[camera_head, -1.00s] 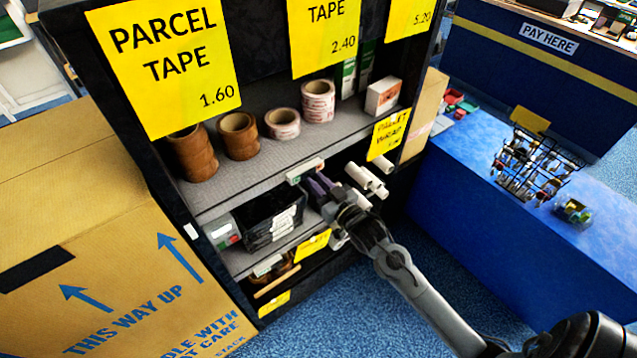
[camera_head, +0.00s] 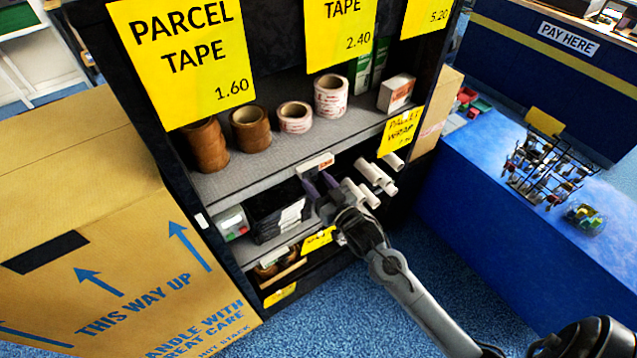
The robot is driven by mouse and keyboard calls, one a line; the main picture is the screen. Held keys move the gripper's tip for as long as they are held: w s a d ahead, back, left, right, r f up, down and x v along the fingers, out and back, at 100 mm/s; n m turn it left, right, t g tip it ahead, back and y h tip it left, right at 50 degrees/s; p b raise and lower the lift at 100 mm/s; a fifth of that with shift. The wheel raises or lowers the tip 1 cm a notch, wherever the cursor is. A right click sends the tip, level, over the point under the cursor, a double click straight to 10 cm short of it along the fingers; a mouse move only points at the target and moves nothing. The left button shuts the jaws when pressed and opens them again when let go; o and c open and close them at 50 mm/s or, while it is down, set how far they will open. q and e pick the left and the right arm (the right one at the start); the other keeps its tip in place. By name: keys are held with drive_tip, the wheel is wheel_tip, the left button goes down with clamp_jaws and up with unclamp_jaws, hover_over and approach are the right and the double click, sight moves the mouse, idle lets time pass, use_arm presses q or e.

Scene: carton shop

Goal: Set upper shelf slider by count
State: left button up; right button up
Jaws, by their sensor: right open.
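The upper shelf slider, a small white block with a reddish mark (camera_head: 315,165), sits on the front edge of the upper shelf (camera_head: 240,186). Brown tape rolls (camera_head: 250,130) and white-and-red rolls (camera_head: 331,96) stand in several piles on that shelf. My right gripper (camera_head: 321,182) is in front of the shelf, just below the slider. Its dark purple fingers are open and point up toward it; I cannot tell whether they touch it. My left gripper is not in view.
White tubes (camera_head: 375,178) jut out right of the gripper. Black packs (camera_head: 277,215) lie on the lower shelf. A large carton (camera_head: 110,220) stands at left. A blue counter (camera_head: 480,205) with a wire rack (camera_head: 550,165) is at right.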

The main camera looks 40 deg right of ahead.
drive_tip(key=shift+s+f, duration=0.15)
drive_tip(key=shift+s, duration=0.4)
drive_tip(key=s+b, duration=0.2)
drive_tip(key=s, duration=0.7)
drive_tip(key=shift+s+a, duration=0.35)
drive_tip(key=shift+a, duration=0.1)
